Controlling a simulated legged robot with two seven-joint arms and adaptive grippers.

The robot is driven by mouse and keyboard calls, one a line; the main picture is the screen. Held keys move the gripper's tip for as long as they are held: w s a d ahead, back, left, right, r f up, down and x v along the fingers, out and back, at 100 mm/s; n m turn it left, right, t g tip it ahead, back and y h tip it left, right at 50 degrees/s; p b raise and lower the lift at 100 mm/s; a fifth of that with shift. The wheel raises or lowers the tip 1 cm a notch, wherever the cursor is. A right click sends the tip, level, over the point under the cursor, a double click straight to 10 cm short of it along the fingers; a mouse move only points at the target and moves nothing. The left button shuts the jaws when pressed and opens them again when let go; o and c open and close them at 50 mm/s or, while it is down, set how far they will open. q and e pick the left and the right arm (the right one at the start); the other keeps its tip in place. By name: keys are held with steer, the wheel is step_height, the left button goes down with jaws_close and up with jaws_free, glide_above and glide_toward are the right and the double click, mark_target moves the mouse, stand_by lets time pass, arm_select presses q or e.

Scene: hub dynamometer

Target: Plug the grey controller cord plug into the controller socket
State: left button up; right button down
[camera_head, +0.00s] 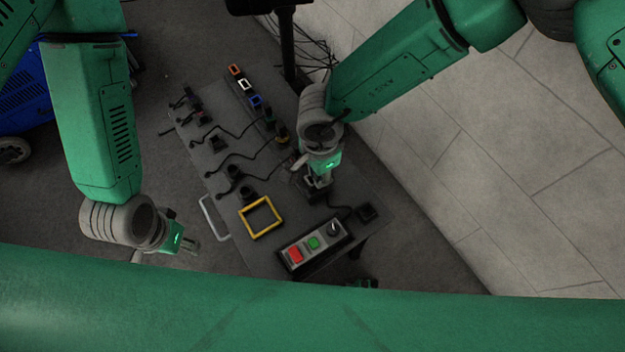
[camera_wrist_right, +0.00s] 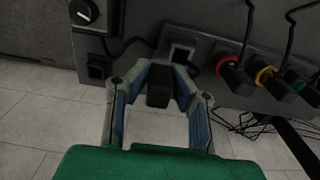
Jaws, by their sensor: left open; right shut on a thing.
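My right gripper (camera_head: 318,182) is over the right side of the dark bench. In the right wrist view it (camera_wrist_right: 158,90) is shut on a dark block-shaped plug (camera_wrist_right: 158,84), taken as the controller cord plug. A grey-framed socket (camera_wrist_right: 182,54) lies just beyond the plug, slightly right. I cannot tell whether they touch. A thin black cord (camera_wrist_right: 125,45) runs on the panel toward the plug from the left. The controller box (camera_head: 314,245) has red and green buttons and a knob. My left gripper (camera_head: 190,242) is open and empty, left of the bench.
A yellow square frame (camera_head: 261,218) lies on the bench. Several black plugs with cords lie along its left side. Coloured connectors (camera_head: 255,101) line the upper right edge; a red-ringed one (camera_wrist_right: 228,65) is close right of the socket. A black block (camera_head: 367,212) sits near the right edge.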

steer(key=shift+w+a+b, duration=0.45)
steer(key=shift+w+a, duration=0.45)
steer(key=shift+w, duration=0.3)
steer(key=shift+f, duration=0.45)
steer(key=shift+f, duration=0.2)
stand_by(0.5)
steer(key=shift+f+b, duration=0.85)
steer(key=shift+f, duration=0.4)
